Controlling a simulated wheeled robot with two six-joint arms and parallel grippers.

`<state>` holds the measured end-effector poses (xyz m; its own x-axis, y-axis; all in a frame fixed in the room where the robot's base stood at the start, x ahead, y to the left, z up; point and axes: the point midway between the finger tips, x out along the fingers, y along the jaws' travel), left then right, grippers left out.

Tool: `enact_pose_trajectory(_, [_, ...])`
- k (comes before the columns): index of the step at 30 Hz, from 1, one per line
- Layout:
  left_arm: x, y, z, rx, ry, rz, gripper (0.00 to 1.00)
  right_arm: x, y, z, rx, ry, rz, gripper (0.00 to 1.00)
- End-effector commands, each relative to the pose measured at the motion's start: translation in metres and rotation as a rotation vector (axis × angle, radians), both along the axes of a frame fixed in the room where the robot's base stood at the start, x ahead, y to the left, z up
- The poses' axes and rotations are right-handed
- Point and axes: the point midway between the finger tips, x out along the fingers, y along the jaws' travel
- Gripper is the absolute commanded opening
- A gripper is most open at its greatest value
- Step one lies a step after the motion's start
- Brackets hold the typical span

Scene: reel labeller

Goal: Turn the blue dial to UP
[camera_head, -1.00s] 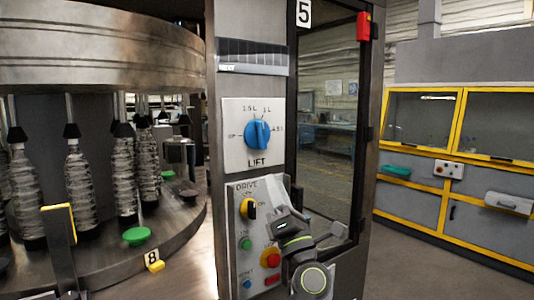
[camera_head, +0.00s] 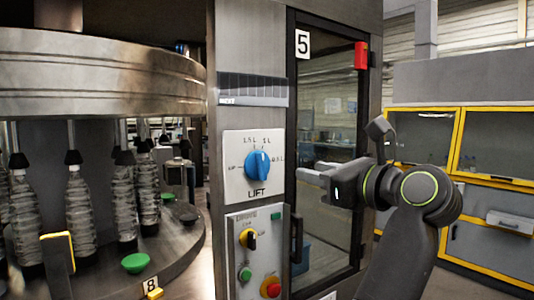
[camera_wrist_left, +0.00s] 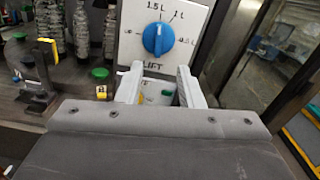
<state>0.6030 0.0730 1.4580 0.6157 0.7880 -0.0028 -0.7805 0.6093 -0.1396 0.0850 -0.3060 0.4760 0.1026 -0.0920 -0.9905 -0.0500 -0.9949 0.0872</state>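The blue dial (camera_head: 257,165) sits on a white plate (camera_head: 240,186) marked LIFT, with UP at the left, then 1.5 L, 1 L and 0.5 L. It also shows in the left wrist view (camera_wrist_left: 157,40), its ridge nearly upright, roughly toward 1.5 L; the exact mark is hard to tell. My left gripper (camera_head: 312,172) is to the right of the dial, apart from it. In the wrist view its two fingers (camera_wrist_left: 159,78) are spread with nothing between them, just below the dial. My right gripper is not in view.
Below is a DRIVE panel (camera_head: 256,218) with a black-and-yellow switch (camera_head: 249,239), a green button (camera_head: 245,274) and a red-and-yellow button (camera_head: 271,287). A glass door (camera_head: 325,110) stands right of the dial. A bottle carousel (camera_head: 100,270) is at the left.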

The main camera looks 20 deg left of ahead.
Motion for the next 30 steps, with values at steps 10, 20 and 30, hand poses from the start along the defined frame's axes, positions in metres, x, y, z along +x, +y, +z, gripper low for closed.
enact_pose_trajectory(10, [0.019, 0.026, 0.006, 0.002, 0.002, 0.003, 0.34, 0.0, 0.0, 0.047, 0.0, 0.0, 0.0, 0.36])
enact_pose_trajectory(20, [0.056, 0.075, 0.005, 0.005, 0.001, 0.006, 0.34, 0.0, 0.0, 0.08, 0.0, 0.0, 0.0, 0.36])
enact_pose_trajectory(30, [0.091, 0.118, 0.003, 0.005, 0.0, 0.003, 0.34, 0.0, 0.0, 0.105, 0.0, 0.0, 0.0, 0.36])
